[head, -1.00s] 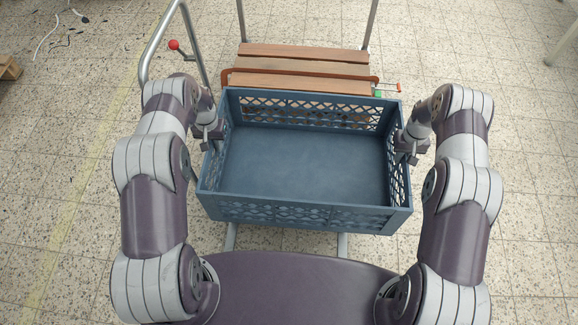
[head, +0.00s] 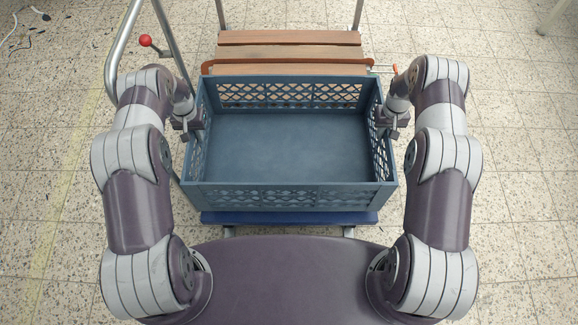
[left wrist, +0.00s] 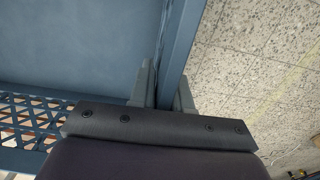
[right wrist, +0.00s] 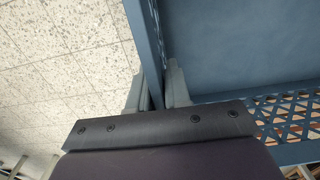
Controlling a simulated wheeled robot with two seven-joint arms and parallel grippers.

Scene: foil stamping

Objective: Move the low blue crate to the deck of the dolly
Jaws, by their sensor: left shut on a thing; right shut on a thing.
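The low blue crate (head: 290,196) is empty, with lattice walls, and looks about level in front of me. My left gripper (head: 190,122) is shut on its left wall and my right gripper (head: 392,122) on its right wall. In the left wrist view the fingers (left wrist: 166,88) straddle the wall's rim; in the right wrist view the fingers (right wrist: 156,88) do the same. A wooden slatted surface (head: 290,54) lies behind the crate. A dark blue flat edge (head: 290,217) shows under its near side. I cannot tell which is the dolly's deck, or whether the crate touches anything below.
A grey tubular rail (head: 118,45) rises at the left, beside a lever with a red knob (head: 146,40). A small red-tipped handle (head: 395,69) sticks out at the right of the slats. Tiled floor (head: 520,170) is clear on the right.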

